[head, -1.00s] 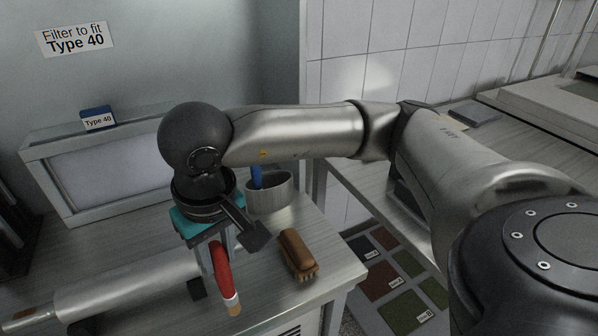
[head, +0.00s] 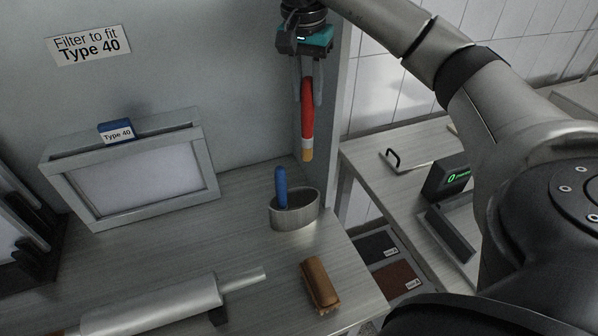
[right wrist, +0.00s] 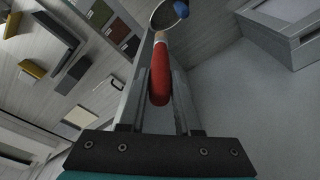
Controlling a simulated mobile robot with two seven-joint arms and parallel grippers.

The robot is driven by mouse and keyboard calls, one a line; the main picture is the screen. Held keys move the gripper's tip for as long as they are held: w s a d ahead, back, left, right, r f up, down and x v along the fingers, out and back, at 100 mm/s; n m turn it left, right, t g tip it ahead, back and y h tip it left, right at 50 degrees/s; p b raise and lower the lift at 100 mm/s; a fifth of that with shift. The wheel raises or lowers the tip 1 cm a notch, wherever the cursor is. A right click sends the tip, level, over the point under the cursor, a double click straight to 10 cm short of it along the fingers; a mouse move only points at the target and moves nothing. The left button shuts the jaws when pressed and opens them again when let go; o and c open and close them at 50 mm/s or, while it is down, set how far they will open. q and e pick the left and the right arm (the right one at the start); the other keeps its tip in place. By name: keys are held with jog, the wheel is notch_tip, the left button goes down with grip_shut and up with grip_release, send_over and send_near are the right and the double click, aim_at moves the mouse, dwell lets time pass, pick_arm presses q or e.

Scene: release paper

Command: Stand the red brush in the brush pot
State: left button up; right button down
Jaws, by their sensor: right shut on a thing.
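The red brush (head: 308,112) hangs nearly upright in my right gripper (head: 308,84), its pale tip pointing down. In the head view it appears above and slightly right of the brush pot (head: 295,218), apart from it. The gripper is shut on the brush's upper part. The right wrist view also shows the red brush (right wrist: 160,75) between the fingers, with the pot (right wrist: 160,16) beyond its tip. The oval grey pot stands on the bench with a blue-handled brush (head: 281,187) leaning in it. My left gripper is not in view.
A wooden-backed brush (head: 319,284) lies near the bench's front right. A metal roller (head: 165,303) lies at the front left. A framed box (head: 130,175) with a blue Type 40 tag stands at the back. A second table (head: 415,150) is at the right.

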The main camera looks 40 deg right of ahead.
jog(key=b, duration=0.2)
send_over(306, 161)
jog(key=f, duration=0.6)
jog(key=shift+d, duration=0.25)
notch_tip(306, 161, down, 8)
jog(key=shift+w+f, duration=0.1)
jog(key=shift+f, duration=0.6)
jog(key=shift+w+f, duration=0.1)
jog(key=shift+f, duration=1.9)
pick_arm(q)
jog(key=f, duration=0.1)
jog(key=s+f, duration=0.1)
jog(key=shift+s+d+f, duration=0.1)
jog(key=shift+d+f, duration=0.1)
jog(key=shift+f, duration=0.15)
pick_arm(e)
jog(key=shift+f+b, duration=0.15)
jog(key=shift+b, duration=0.15)
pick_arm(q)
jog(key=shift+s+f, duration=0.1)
pick_arm(e)
jog(key=c, duration=0.6)
grip_release()
